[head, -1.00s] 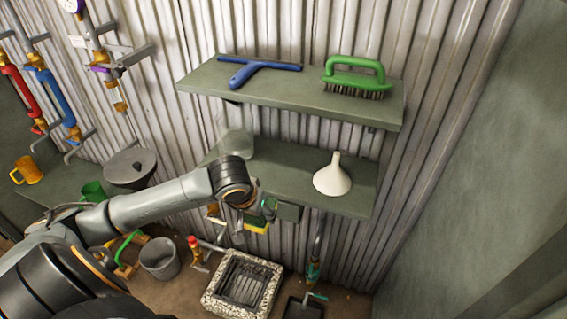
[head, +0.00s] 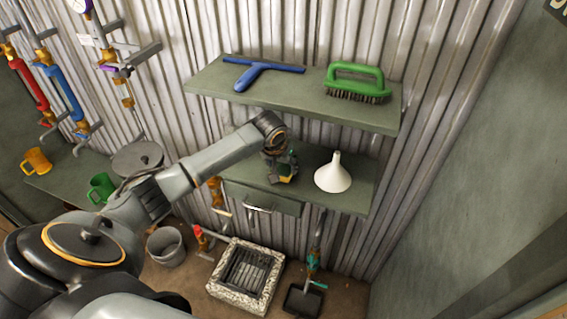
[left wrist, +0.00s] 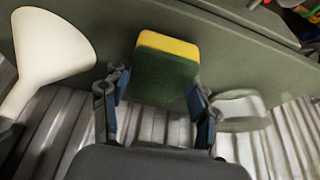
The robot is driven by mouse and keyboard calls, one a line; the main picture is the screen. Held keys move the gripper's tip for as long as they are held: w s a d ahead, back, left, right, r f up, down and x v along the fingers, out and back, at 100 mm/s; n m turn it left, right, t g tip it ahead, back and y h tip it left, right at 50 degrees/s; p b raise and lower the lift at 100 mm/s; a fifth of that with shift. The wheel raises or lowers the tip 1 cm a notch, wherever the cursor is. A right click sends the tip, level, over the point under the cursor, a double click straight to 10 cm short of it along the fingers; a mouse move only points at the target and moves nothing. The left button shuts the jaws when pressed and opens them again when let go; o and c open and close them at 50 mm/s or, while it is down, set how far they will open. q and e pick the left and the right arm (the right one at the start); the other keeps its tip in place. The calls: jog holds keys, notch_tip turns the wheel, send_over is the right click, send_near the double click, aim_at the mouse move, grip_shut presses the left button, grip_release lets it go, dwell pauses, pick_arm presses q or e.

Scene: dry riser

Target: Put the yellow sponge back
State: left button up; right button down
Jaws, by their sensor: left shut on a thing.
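The sponge (left wrist: 163,72), yellow on one side and dark green on the other, is between the fingers of my left gripper (left wrist: 158,110) in the left wrist view. In the head view the left gripper (head: 281,167) is at the lower shelf (head: 348,200), left of the white funnel. It is shut on the sponge, which shows there as a small yellow and green patch (head: 287,177). I cannot tell whether the sponge touches the shelf. My right gripper is not in view.
The white funnel (head: 333,174) stands close on the right; it also shows in the left wrist view (left wrist: 52,45). A clear vessel (left wrist: 240,110) is on the sponge's other side. The upper shelf (head: 205,80) holds a blue squeegee (head: 262,70) and green brush (head: 355,82).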

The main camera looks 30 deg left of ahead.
pick_arm(q)
jog(key=shift+w+a+f+p, duration=0.15)
jog(key=shift+w+f+p, duration=0.15)
jog(key=shift+w+p, duration=0.35)
jog(key=shift+w+f, duration=0.1)
jog(key=shift+f, duration=0.3)
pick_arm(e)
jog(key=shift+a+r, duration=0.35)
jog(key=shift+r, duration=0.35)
pick_arm(q)
jog(key=shift+f, duration=0.15)
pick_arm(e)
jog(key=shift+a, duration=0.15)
pick_arm(q)
jog(key=o, duration=1.2)
